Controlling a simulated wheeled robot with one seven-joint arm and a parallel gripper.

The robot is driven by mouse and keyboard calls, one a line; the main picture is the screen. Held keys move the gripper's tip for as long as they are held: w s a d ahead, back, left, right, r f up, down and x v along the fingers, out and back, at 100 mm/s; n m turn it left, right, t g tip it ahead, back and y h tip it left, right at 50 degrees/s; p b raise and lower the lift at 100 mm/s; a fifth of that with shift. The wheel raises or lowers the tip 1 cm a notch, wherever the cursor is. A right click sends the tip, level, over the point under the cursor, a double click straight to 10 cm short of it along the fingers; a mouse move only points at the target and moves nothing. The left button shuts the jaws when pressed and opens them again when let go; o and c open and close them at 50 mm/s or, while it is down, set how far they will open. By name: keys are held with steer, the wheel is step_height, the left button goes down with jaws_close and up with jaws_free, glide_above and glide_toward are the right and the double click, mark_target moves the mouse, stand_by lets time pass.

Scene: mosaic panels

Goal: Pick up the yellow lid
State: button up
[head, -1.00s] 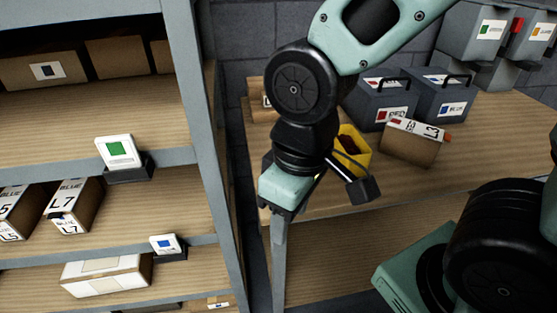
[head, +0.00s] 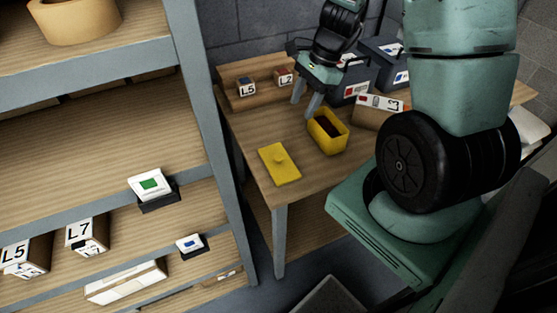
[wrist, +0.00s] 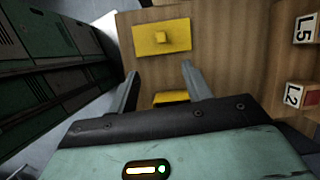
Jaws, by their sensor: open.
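The yellow lid (head: 279,164) lies flat on the wooden table near its front left corner, with a small raised knob in its middle. It also shows in the wrist view (wrist: 161,37), ahead of the fingertips and apart from them. My gripper (head: 305,106) is open and empty, above the table behind the lid and close to the open yellow box (head: 329,131). In the wrist view my gripper (wrist: 158,78) has its two fingers spread, with part of the yellow box (wrist: 171,98) seen between them. The box holds something dark red.
Small boxes marked L5 (head: 246,87) and L2 (head: 284,77) stand at the table's back left. A box marked L3 (head: 376,110) and dark toolboxes (head: 352,82) stand behind the yellow box. A shelf unit (head: 196,110) rises left of the table (head: 262,125).

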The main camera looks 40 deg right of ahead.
steer(key=m, duration=0.1)
glide_toward(279, 156)
steer(key=shift+d+x, duration=0.2)
steer(key=shift+x, duration=1)
steer(key=shift+b+x, duration=0.7)
steer(key=shift+x, duration=2.5)
steer(key=shift+a, duration=0.15)
steer(key=c, duration=1.1)
